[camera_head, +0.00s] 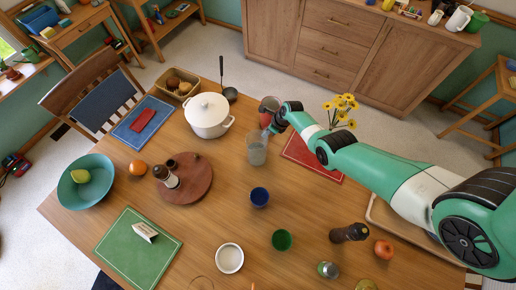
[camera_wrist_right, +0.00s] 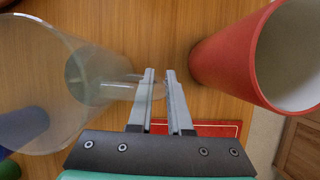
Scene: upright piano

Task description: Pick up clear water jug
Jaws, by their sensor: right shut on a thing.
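The clear water jug (camera_head: 257,150) is near the middle back of the wooden table, right of the white pot. In the right wrist view the clear jug (camera_wrist_right: 40,75) fills the left side, with its handle reaching toward the fingers. My right gripper (camera_wrist_right: 160,85) is shut on this handle, with its two fingers close together around it. In the head view my right gripper (camera_head: 268,129) is just behind the jug and partly hidden by it and the arm. I cannot tell whether the jug's base touches the table. My left gripper is not in view.
A red vase (camera_wrist_right: 235,60) stands close right of the fingers; it also shows in the head view (camera_head: 267,116). The white pot (camera_head: 208,114), a blue cup (camera_head: 259,197), yellow flowers (camera_head: 342,106) and a red mat (camera_head: 308,160) are around the jug.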

